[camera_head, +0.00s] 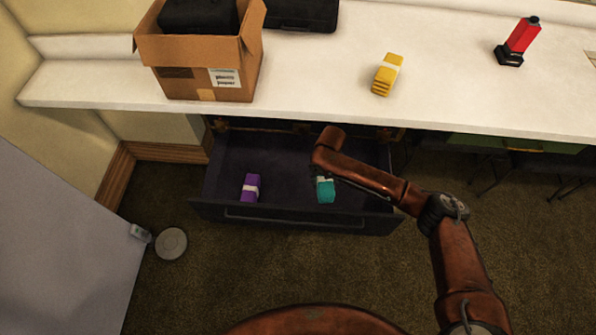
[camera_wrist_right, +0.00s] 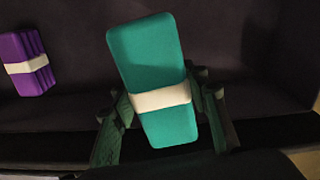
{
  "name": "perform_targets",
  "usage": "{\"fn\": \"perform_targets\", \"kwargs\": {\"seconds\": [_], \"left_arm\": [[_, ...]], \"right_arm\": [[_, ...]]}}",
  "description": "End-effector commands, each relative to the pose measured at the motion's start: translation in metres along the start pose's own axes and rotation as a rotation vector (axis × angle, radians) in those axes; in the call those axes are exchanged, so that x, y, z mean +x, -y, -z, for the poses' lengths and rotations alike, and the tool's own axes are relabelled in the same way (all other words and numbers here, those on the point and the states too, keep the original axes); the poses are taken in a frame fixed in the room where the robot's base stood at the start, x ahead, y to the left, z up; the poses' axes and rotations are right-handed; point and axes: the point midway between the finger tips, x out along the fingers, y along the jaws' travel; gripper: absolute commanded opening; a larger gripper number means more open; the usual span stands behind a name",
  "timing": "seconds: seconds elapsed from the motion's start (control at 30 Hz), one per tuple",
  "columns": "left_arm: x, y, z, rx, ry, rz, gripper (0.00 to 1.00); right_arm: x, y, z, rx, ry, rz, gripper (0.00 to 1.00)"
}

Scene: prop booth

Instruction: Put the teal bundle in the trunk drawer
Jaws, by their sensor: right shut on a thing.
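The trunk drawer (camera_head: 240,215) is pulled open under the counter, dark inside with a bar handle on its front. The teal bundle (camera_head: 326,192), with a white band, is over or in the right half of the drawer. My right gripper (camera_head: 325,179) reaches in from the right and is shut on it. In the right wrist view, the two fingers of the gripper (camera_wrist_right: 160,99) are on either side of the teal bundle (camera_wrist_right: 145,55) at its white band. I cannot tell whether the bundle touches the drawer floor. My left gripper is not in view.
A purple bundle (camera_head: 251,186) lies in the left half of the drawer; it also shows in the wrist view (camera_wrist_right: 22,60). On the white counter (camera_head: 330,85) are a cardboard box (camera_head: 205,70), a yellow bundle (camera_head: 386,75) and a red-and-black object (camera_head: 520,40). The drawer's middle is clear.

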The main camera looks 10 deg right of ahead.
Motion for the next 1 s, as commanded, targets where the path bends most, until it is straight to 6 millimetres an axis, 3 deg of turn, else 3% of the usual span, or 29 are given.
{"fn": "perform_targets", "kwargs": {"seconds": [0.03, 0.27, 0.4, 0.6, 0.77, 1.0], "left_arm": [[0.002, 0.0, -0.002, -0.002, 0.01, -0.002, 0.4], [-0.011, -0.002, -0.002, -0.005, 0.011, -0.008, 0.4], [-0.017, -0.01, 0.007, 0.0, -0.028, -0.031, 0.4], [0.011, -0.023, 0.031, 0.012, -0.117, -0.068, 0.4], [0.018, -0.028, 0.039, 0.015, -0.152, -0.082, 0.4], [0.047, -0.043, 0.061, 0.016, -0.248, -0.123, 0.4]], "right_arm": [[0.023, 0.0, -0.002, -0.055, -0.007, 0.0, 0.11], [0.052, 0.001, -0.007, -0.211, -0.001, -0.001, 0.11], [0.081, 0.001, -0.007, -0.222, -0.003, -0.001, 0.11], [0.101, 0.002, -0.007, -0.22, -0.001, -0.001, 0.11], [0.106, 0.002, -0.008, -0.219, 0.002, 0.0, 0.11], [0.138, 0.001, -0.007, -0.219, -0.003, -0.002, 0.11]]}}
